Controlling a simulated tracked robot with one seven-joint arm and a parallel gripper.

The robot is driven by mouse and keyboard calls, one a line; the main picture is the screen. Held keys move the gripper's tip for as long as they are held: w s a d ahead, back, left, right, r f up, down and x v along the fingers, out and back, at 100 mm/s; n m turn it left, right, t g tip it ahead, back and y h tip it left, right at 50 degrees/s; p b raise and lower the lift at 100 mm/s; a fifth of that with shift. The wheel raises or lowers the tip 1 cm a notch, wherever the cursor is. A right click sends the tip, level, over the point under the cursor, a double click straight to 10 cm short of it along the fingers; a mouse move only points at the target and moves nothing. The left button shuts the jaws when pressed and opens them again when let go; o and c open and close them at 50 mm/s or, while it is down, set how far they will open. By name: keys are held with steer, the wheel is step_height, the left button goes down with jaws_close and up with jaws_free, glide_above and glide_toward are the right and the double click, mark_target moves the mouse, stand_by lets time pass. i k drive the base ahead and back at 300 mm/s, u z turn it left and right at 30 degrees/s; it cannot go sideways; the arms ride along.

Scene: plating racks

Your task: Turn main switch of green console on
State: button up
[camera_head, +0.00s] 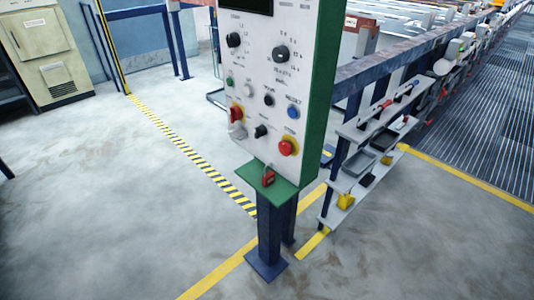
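The green console (322,95) stands upright in the middle of the view on a dark blue post, with a white front panel and green side. A red knob on a yellow backing (236,114) sits at the panel's lower left; it looks like a main switch, but I cannot read its label or position. A red mushroom button (287,147) on yellow sits at the lower right. Several black rotary knobs, including the upper right one (281,53), and small coloured buttons are above. My gripper is not in view.
A red padlock-like object (268,178) is on the console's green ledge (282,191). A shelf rack (362,150) with trays and tools stands close on the right. A beige cabinet (48,60) is far left. The floor in front and to the left is clear.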

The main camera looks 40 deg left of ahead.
mark_target(236, 112)
steer(key=z, duration=0.9)
steer(key=i, duration=0.1)
steer(key=u, duration=2.5)
steer(key=k, duration=0.9)
steer(key=u, duration=0.2)
steer(key=i, duration=0.9)
steer(key=z, duration=0.1)
